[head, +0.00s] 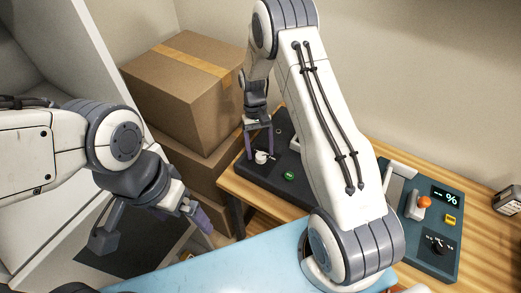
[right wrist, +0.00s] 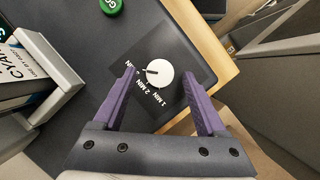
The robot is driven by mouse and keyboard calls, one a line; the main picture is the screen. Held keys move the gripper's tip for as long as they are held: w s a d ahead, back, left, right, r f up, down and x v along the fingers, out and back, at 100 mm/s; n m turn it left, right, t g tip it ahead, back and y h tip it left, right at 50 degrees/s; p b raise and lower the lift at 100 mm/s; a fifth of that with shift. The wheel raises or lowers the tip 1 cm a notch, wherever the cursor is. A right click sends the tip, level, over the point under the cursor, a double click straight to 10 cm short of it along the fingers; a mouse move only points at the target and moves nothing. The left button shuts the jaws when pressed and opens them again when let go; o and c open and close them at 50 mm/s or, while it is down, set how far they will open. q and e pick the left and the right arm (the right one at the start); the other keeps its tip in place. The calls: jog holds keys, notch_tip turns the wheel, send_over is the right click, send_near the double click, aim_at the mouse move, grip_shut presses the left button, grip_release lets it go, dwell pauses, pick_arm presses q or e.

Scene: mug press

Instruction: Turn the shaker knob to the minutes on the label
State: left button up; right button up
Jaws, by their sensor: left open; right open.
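The shaker knob (right wrist: 159,73) is a white round dial with a dark pointer line, set on a black scale plate of the dark shaker (head: 265,179). In the right wrist view its pointer faces left, toward a mark partly hidden by a finger; "1 MIN" and "2 MIN" are readable below it. The knob also shows in the head view (head: 261,157). My right gripper (right wrist: 158,78) is open, its purple fingers on either side of the knob; contact cannot be told. My left gripper (head: 198,214) is open and empty, far from the shaker. A box printed "CYAN" (right wrist: 22,72) shows at left; no minutes are readable on it.
A green button (head: 289,175) is on the shaker near the knob. A teal machine (head: 424,225) with a "%" display, an orange-tipped lever and a dial stands at right on the wooden table (head: 480,240). Cardboard boxes (head: 180,90) are stacked behind, left of the shaker.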

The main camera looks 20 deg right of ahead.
jog(key=b+v, duration=0.1)
jog(key=v, duration=0.9)
jog(key=shift+b, duration=0.4)
jog(key=shift+w+f, duration=0.1)
